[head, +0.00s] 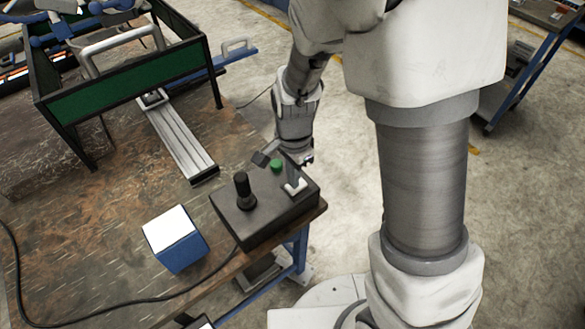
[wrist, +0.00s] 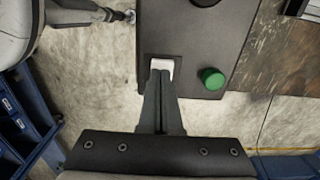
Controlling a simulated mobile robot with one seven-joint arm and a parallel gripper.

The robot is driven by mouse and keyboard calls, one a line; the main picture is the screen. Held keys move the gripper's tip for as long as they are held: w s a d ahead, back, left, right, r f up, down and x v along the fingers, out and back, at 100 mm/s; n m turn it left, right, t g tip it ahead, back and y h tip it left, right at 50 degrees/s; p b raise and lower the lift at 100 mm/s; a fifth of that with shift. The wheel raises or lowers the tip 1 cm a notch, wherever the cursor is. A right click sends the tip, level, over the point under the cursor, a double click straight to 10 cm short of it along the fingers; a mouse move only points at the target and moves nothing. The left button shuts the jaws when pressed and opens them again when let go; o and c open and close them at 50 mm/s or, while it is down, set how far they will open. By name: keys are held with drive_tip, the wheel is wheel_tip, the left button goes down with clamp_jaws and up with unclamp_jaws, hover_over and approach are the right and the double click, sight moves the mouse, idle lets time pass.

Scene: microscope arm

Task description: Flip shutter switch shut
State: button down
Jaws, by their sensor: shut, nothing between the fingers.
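A dark grey control box (head: 250,221) sits at the table's corner in the head view. On its top are a white switch (head: 297,188), a green button (head: 276,166) and a black joystick (head: 242,190). My gripper (head: 292,179) points down at the switch end of the box. In the wrist view its shut, empty fingers (wrist: 161,76) reach the white switch (wrist: 161,64) and hide part of it. They look touching or very close; I cannot tell which. The green button (wrist: 212,78) is to their right. The switch's tilt is not clear.
A blue box with a white top (head: 174,238) stands left of the control box. A metal rail (head: 178,135) and a green-sided rack (head: 125,88) are behind. A black cable (head: 110,301) runs along the table. Concrete floor lies beyond the table's right edge.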

drive_tip(key=shift+f, duration=0.5)
drive_tip(key=shift+s+a+f, duration=0.1)
drive_tip(key=shift+f, duration=0.1)
drive_tip(key=shift+w+d+r, duration=0.2)
drive_tip(key=shift+w+d, duration=0.3)
drive_tip(key=shift+d, duration=0.2)
drive_tip(key=shift+r, duration=0.1)
